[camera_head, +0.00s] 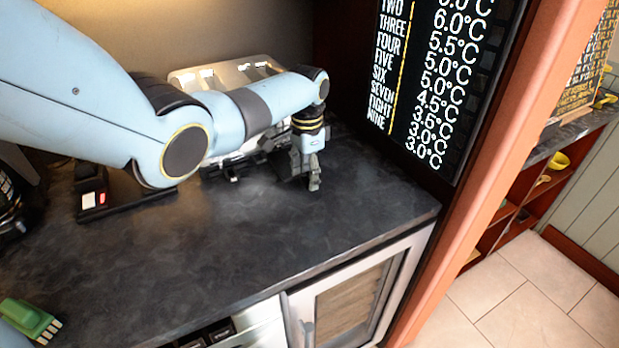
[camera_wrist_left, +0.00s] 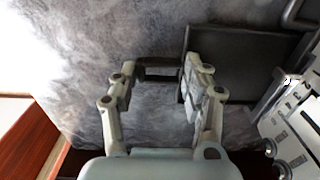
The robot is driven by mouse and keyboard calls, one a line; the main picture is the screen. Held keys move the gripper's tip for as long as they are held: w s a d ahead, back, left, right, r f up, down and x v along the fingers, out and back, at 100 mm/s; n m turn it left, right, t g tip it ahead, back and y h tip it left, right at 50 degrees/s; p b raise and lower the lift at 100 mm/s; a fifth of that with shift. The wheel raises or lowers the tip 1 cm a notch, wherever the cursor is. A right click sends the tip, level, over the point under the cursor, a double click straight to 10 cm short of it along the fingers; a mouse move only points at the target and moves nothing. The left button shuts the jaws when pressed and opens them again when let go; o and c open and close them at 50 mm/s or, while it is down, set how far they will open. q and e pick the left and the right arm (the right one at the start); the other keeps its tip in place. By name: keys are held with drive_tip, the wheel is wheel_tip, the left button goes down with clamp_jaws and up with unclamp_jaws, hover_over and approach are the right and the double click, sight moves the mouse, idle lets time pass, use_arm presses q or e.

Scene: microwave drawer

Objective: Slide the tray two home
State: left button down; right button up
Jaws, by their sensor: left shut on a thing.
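My left gripper (camera_head: 303,178) reaches down at the right front of a silver appliance (camera_head: 243,72) on the dark counter. In the left wrist view its two fingers (camera_wrist_left: 160,66) stand on either side of a black handle (camera_wrist_left: 158,77), and it is shut on that handle. The handle appears to join a flat dark tray (camera_wrist_left: 245,63) to its right, which I take to be tray two. In the head view my arm and gripper hide most of the tray and the appliance front.
Another black handle (camera_head: 232,174) shows at the appliance's left front. A black block with a red and white switch (camera_head: 92,199) stands farther left. A menu board (camera_head: 440,85) rises at right. The counter front (camera_head: 240,250) is clear.

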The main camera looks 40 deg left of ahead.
use_arm(q)
drive_tip(key=shift+w+a, duration=0.15)
drive_tip(key=shift+a, duration=0.2)
drive_tip(key=shift+a, duration=0.1)
drive_tip(key=shift+w+a+b, duration=0.3)
drive_tip(key=shift+a+b, duration=0.3)
drive_tip(key=shift+a, duration=0.05)
drive_tip(key=shift+w+a+b, duration=0.25)
drive_tip(key=shift+a+b, duration=0.35)
drive_tip(key=shift+b, duration=0.05)
drive_tip(key=shift+w+a+b, duration=0.3)
drive_tip(key=shift+a+b, duration=0.3)
drive_tip(key=shift+a, duration=0.05)
